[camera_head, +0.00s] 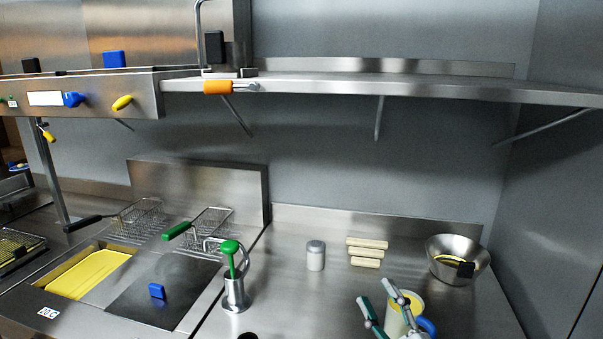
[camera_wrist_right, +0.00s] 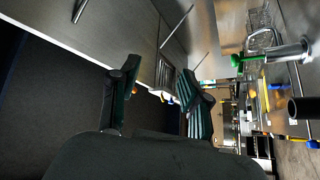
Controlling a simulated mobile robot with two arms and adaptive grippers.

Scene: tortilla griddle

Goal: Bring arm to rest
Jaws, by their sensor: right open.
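My right gripper (camera_head: 376,292) comes in at the bottom of the head view, with its two teal fingers apart and nothing seen between them. One finger overlaps a cream container with a yellow rim (camera_head: 416,301) and a blue handle; I cannot tell if they touch. In the wrist view the dark green fingers of the right gripper (camera_wrist_right: 164,88) are spread wide and empty. My left gripper is in neither view.
A steel bowl (camera_head: 456,250), pale blocks (camera_head: 367,246) and a grey shaker (camera_head: 315,256) stand on the counter. A steel shelf (camera_head: 400,87) spans above. The counter's middle is clear.

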